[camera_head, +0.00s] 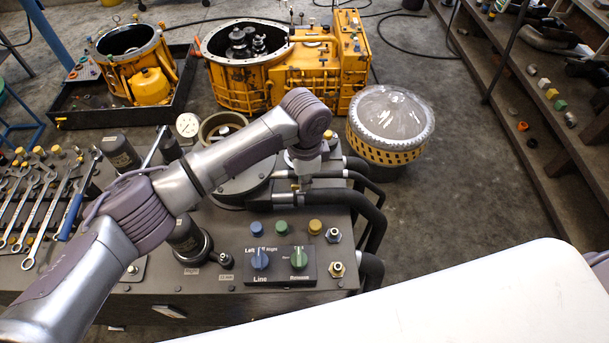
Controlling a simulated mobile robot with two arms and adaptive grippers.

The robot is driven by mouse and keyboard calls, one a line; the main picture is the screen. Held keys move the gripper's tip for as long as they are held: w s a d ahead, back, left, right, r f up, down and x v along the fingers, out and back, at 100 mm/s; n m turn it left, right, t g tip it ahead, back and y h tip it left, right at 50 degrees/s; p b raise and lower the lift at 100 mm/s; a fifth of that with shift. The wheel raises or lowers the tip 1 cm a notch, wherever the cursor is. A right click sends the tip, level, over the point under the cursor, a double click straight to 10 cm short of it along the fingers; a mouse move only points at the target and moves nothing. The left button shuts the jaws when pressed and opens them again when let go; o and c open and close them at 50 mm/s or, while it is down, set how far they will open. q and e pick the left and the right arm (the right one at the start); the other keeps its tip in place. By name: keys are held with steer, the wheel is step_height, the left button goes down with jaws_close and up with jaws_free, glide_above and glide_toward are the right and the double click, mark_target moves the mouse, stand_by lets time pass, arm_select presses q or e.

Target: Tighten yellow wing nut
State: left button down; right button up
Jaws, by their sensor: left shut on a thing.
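My left arm comes in from the lower left and reaches over the grey machine bench. My left gripper (302,172) points down at the right edge of a round grey housing (246,192) on the bench, near the black hoses. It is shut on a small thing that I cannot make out. No yellow wing nut can be told apart in this view; the gripper and wrist cover the spot below them. My right gripper is not in view.
A control panel (281,265) with blue and green knobs lies in front of the gripper. Black hoses (372,215) curve down to its right. A yellow-rimmed domed part (390,120) and a yellow transmission case (330,75) stand behind. Wrenches (45,205) lie at left.

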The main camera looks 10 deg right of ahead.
arm_select(q)
steer(key=shift+r+m, duration=0.1)
steer(key=shift+m, duration=0.7)
steer(key=c, duration=1.3)
jaws_free()
steer(key=shift+s, duration=0.1)
step_height(320, 180, up, 12)
steer(key=shift+f, duration=0.1)
